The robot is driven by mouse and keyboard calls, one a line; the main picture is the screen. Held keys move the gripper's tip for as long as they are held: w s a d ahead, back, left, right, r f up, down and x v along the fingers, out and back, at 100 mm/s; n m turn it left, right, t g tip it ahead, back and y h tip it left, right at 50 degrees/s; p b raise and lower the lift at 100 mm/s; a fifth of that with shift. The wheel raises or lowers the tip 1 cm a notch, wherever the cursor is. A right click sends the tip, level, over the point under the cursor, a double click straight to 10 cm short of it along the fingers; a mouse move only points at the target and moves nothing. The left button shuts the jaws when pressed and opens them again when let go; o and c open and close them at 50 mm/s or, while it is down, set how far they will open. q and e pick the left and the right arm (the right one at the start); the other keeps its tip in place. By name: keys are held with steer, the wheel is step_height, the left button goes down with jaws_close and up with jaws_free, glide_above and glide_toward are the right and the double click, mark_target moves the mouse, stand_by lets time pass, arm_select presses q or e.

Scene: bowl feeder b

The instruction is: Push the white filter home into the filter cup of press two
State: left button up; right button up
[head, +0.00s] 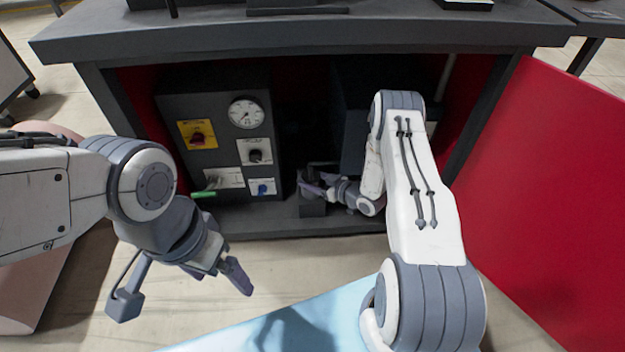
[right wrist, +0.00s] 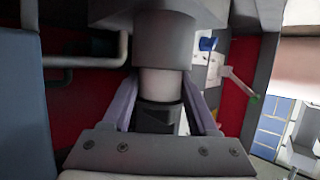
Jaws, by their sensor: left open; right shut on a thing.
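In the right wrist view, the white filter (right wrist: 160,84) is a pale cylinder with a black lower part (right wrist: 158,118). My right gripper (right wrist: 163,108) is shut on it, a finger on each side. The filter stands in line with a grey round body, seemingly the filter cup (right wrist: 152,40). Its upper end is hidden at the cup's edge, so how deep it sits cannot be told. In the head view, my right gripper (head: 318,186) reaches low inside the cabinet; the filter is too small to make out. My left gripper (head: 184,287) is open and empty outside the cabinet.
A grey control panel (head: 216,148) with a gauge (head: 246,113) and knobs stands left of my right gripper. The dark worktop (head: 300,30) overhangs the opening. A red panel (head: 560,190) stands at right. A grey pipe (right wrist: 95,60) runs beside the cup.

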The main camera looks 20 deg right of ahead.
steer(key=shift+f, duration=0.15)
stand_by(0.5)
steer(key=shift+r+p, duration=1.3)
steer(key=shift+r, duration=0.1)
stand_by(1.3)
steer(key=shift+f+b, duration=0.8)
steer(key=shift+f, duration=0.55)
steer(key=o, duration=1.5)
steer(key=shift+s+d, duration=0.1)
